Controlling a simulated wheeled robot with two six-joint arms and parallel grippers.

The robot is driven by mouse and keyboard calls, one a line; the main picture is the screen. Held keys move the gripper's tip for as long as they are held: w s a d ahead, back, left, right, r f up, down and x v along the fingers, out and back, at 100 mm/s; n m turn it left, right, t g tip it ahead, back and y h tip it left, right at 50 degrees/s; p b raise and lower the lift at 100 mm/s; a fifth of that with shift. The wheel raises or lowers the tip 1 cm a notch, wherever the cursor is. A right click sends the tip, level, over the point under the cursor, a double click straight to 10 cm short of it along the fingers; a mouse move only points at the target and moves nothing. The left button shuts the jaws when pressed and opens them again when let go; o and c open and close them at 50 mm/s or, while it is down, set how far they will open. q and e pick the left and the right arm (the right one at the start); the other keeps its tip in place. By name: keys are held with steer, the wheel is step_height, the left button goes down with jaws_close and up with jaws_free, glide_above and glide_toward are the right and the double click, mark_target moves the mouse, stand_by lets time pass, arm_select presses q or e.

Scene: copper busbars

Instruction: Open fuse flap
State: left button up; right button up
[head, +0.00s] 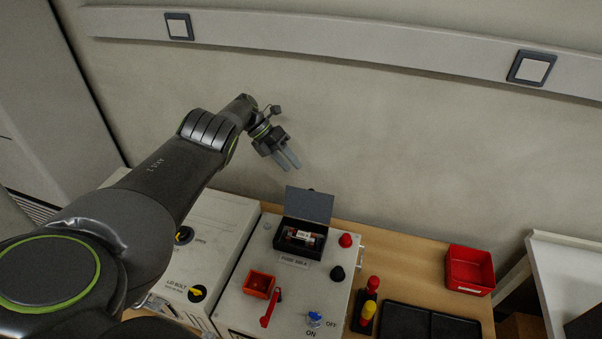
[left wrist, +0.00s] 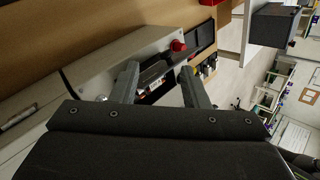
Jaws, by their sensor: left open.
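The fuse flap (head: 309,204) is a dark grey lid standing raised at the back of the black fuse box (head: 284,241) in the head view. A fuse (head: 301,236) with a pale label and red marks shows inside the open box. My left gripper (head: 289,161) is open and empty, above and behind the flap, apart from it. In the left wrist view its two fingers (left wrist: 158,84) are spread, with the fuse box partly visible between and beyond them. My right gripper is not in view.
The light grey panel (head: 240,308) carries a red tray (head: 259,284), a red lever (head: 270,308), a blue knob (head: 314,319), and red and black knobs. A red bin (head: 469,270) stands on the wooden table at right. Wall space behind is clear.

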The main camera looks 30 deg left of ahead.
arm_select(q)
steer(key=b+v, duration=0.1)
steer(key=v, duration=0.7)
steer(key=shift+a+r, duration=0.2)
